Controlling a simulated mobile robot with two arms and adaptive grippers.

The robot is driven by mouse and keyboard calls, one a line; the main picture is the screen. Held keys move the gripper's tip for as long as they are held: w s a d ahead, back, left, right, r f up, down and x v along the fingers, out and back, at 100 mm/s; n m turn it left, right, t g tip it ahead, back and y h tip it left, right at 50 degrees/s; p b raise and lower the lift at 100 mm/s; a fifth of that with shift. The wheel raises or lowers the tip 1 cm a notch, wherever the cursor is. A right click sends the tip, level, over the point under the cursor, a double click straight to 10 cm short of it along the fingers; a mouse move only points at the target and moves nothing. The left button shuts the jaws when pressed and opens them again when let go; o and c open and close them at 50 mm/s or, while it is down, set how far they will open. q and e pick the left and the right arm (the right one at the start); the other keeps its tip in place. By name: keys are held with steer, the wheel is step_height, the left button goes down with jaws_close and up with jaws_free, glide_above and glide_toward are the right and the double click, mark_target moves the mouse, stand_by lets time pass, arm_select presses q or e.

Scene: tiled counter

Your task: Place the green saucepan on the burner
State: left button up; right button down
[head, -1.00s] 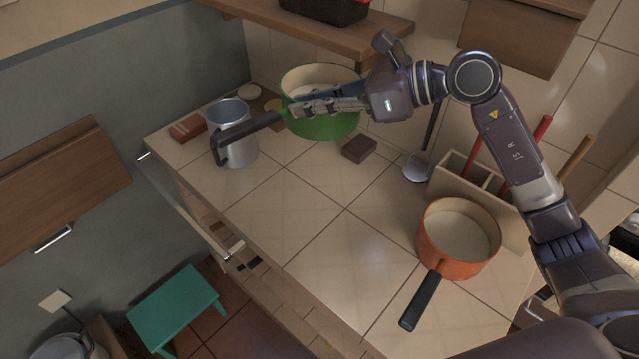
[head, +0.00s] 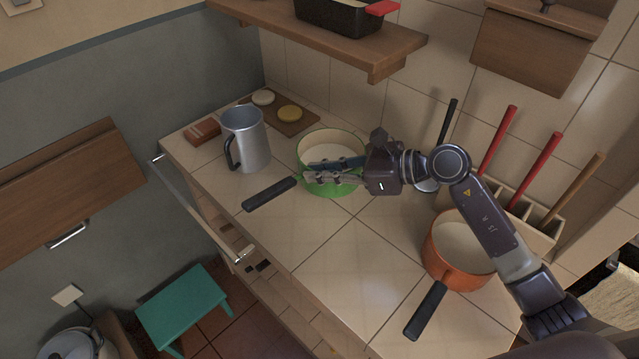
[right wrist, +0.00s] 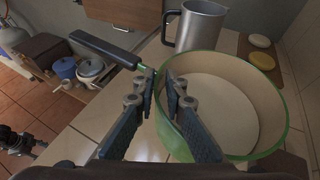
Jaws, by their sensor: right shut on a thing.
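The green saucepan (head: 331,190), cream inside with a black handle (head: 269,194), is at the middle of the counter in the head view, its handle pointing to the lower left. My right gripper (head: 312,174) is shut on its wall near the handle. In the right wrist view the fingers (right wrist: 174,88) meet at the rim of the saucepan (right wrist: 275,90) beside the handle joint. I cannot tell whether its base touches the counter. No burner can be made out.
A metal jug (head: 247,142) stands left of the saucepan, near a brown board (head: 292,124). An orange saucepan (head: 455,268) sits at the right front, beside a utensil holder (head: 525,238). A shelf (head: 345,45) hangs above. The counter (head: 340,265) is clear in front.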

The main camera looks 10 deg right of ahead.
mark_target(328, 187)
steer(key=shift+w+f, duration=0.1)
steer(key=shift+f, duration=2)
steer(key=shift+f, duration=0.15)
steer(key=c, duration=2)
jaws_free()
steer(key=shift+f, duration=0.1)
